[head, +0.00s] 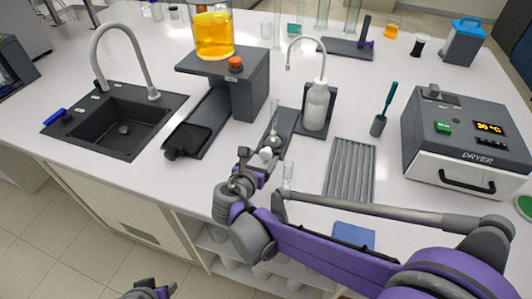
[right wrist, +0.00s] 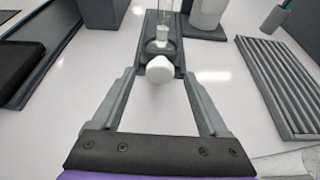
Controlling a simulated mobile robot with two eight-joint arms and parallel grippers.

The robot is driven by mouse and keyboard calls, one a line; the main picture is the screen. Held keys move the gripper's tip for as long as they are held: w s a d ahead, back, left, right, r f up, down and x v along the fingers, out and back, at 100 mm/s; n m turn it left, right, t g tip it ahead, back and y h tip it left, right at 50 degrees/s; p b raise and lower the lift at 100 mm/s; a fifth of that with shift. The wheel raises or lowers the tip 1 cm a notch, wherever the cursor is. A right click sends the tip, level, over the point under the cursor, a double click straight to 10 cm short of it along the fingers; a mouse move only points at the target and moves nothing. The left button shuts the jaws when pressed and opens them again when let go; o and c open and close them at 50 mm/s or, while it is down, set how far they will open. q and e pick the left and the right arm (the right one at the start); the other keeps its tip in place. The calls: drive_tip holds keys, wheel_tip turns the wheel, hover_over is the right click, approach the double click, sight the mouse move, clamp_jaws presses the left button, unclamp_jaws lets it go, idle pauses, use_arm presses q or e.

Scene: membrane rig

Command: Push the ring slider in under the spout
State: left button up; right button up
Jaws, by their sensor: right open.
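The ring slider with a white round knob (head: 265,153) sits on a dark narrow track (head: 286,118). A clear glass flask (head: 272,139) stands on it behind the knob. In the right wrist view the knob (right wrist: 160,69) lies between the fingertips of my open right gripper (right wrist: 159,77), with gaps on both sides. The right gripper (head: 262,163) also shows in the head view at the track's near end. A white bottle (head: 316,107) with a curved spout (head: 288,67) stands at the track's far right. My left gripper (head: 150,290) is cut off at the bottom edge.
A dark stand (head: 255,92) with an orange-filled beaker (head: 214,36) is left of the track. A ribbed grey tray (head: 350,170) lies right. A small glass vial (head: 288,173) stands close to my right arm. A sink (head: 118,125) and a dryer (head: 465,140) are farther out.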

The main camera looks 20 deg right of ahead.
sight(265, 155)
drive_tip(key=shift+x, duration=1.9)
drive_tip(key=shift+d, duration=0.1)
clamp_jaws()
